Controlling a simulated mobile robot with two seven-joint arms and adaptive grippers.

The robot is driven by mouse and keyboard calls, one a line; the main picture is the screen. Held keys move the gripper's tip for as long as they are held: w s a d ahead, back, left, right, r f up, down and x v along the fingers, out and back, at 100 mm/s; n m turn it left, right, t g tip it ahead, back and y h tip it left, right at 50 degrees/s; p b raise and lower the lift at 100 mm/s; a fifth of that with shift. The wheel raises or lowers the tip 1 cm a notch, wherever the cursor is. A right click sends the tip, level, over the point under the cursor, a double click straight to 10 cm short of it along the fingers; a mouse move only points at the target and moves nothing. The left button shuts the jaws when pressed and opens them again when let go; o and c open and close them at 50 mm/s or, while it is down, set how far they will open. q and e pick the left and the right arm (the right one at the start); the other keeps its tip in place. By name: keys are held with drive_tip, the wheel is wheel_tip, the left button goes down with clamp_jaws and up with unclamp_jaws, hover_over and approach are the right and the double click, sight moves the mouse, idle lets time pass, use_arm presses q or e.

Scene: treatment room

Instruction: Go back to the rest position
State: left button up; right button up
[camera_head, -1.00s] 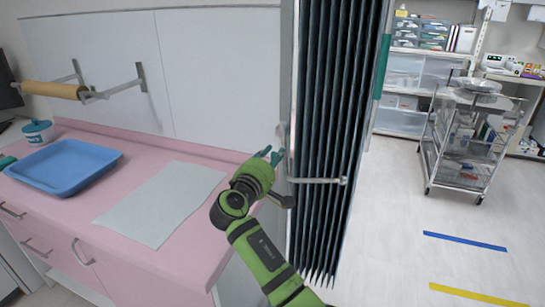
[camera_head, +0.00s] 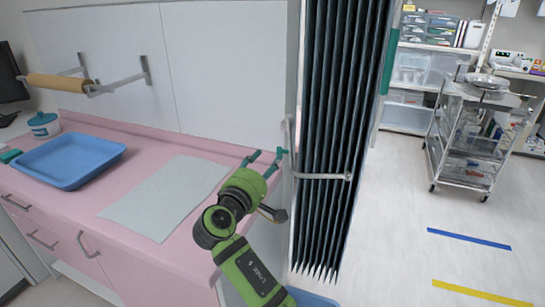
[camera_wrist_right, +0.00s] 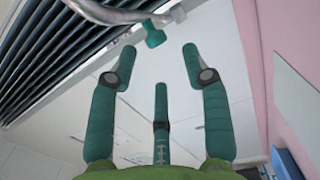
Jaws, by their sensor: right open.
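My right gripper (camera_head: 266,157) is at the end of the green arm, in front of the cabinet side panel at the right end of the pink counter. Its teal fingers are spread and hold nothing. In the wrist view the open fingers (camera_wrist_right: 172,45) point up the picture, with the grey rail of the folding curtain near their tips. I cannot tell whether a fingertip touches the rail. My left gripper is not in view.
The pleated dark folding curtain (camera_head: 340,120) with its grey handle bar stands just right of the gripper. The pink counter (camera_head: 205,158) bears a blue tray (camera_head: 65,180) and a pale sheet (camera_head: 165,205). A wire trolley (camera_head: 470,140) stands farther right on clear floor.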

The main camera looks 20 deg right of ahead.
drive_tip(key=shift+s+a, duration=0.25)
drive_tip(key=shift+s, duration=0.1)
